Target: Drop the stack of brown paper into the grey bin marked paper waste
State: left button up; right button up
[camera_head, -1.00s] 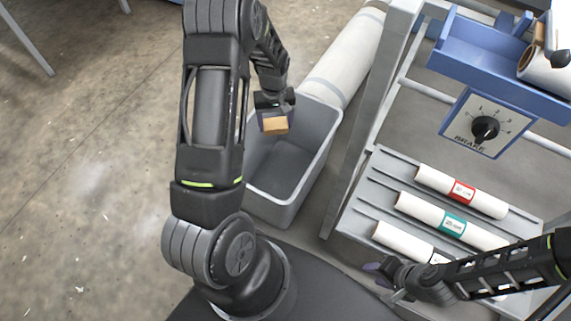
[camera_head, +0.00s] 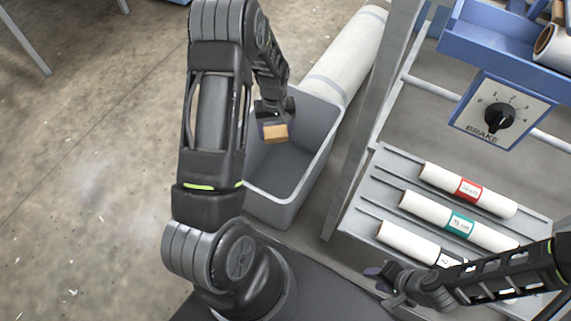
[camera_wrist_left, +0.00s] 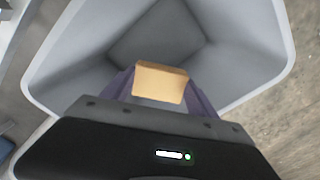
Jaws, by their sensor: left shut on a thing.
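The stack of brown paper (camera_head: 275,133) is a small tan block in my left gripper (camera_head: 268,131). In the left wrist view the stack (camera_wrist_left: 160,82) sits between the two purple fingers of the left gripper (camera_wrist_left: 158,92), which are shut on it. Behind it in that view is the open, empty inside of the grey bin (camera_wrist_left: 45,75). In the head view the grey bin (camera_head: 321,160) stands on the floor, and the stack shows over its opening. Any marking on the bin is not visible. My right gripper (camera_head: 381,277) is at the lower right, its fingers too small to judge.
A long pale roll (camera_head: 345,57) lies behind the bin. To the right stands a grey rack (camera_head: 400,165) with several white rolls, below a blue tray (camera_head: 490,42) and a brake dial (camera_head: 499,116). Open concrete floor (camera_head: 90,150) is at the left.

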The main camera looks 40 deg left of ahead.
pick_arm(q)
jog(key=o, duration=1.4)
jog(key=shift+r, duration=0.15)
notch_tip(320, 180, up, 8)
jog(key=shift+f+p, duration=0.2)
jog(key=shift+p, duration=0.1)
jog(key=shift+s, duration=0.1)
